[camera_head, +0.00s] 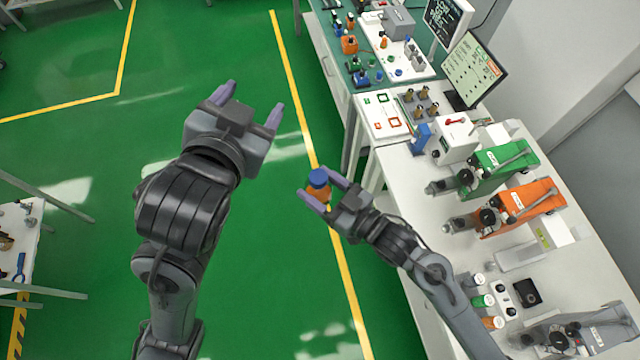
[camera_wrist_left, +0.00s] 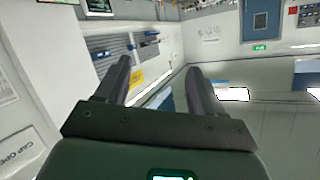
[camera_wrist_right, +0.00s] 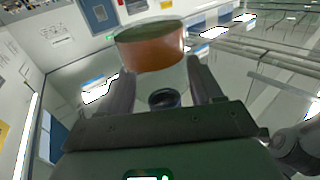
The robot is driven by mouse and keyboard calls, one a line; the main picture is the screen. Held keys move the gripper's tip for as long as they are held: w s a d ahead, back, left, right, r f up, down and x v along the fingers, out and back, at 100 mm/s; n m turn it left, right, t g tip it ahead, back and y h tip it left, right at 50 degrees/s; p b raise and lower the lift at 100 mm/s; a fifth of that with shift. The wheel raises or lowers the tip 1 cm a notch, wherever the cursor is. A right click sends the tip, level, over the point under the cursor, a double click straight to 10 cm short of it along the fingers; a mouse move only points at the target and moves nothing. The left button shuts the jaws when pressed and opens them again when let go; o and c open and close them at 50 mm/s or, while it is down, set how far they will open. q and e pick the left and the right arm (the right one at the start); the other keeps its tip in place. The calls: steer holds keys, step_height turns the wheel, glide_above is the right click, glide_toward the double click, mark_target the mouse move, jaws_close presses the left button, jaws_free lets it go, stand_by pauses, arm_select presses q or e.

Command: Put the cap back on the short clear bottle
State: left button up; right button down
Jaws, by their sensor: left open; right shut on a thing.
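My right gripper (camera_head: 318,184) is shut on a short bottle (camera_head: 319,192), held in the air left of the bench, above the green floor. The bottle has a blue top and an orange lower part. The right wrist view shows the orange part (camera_wrist_right: 150,49) at the fingertips and a small dark-blue round part (camera_wrist_right: 165,98) closer to the palm, with a clear section between. I cannot tell whether the blue part is a seated cap. My left gripper (camera_head: 249,102) is open and empty, up and left of the bottle. Its two fingers (camera_wrist_left: 158,82) stand apart in the left wrist view.
The white bench (camera_head: 420,190) on the right carries a green pump (camera_head: 497,165), an orange pump (camera_head: 520,208) and several small capped bottles (camera_head: 483,300). Two monitors stand at its back. A teal bench (camera_head: 345,60) lies beyond.

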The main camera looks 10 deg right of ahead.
arm_select(q)
steer(key=s+a+f+n+g+y, duration=0.2)
steer(key=s+a+f+n+g, duration=0.15)
steer(key=a+f, duration=0.55)
steer(key=s+a+f+n+g+y, duration=0.2)
steer(key=s+a+f, duration=0.25)
steer(key=f, duration=0.95)
steer(key=s+a+f+g, duration=0.4)
steer(key=s+f, duration=0.9)
steer(key=s, duration=0.1)
steer(key=shift+f+n, duration=0.35)
steer(key=shift+s+a+g, duration=0.1)
steer(key=shift+g, duration=0.15)
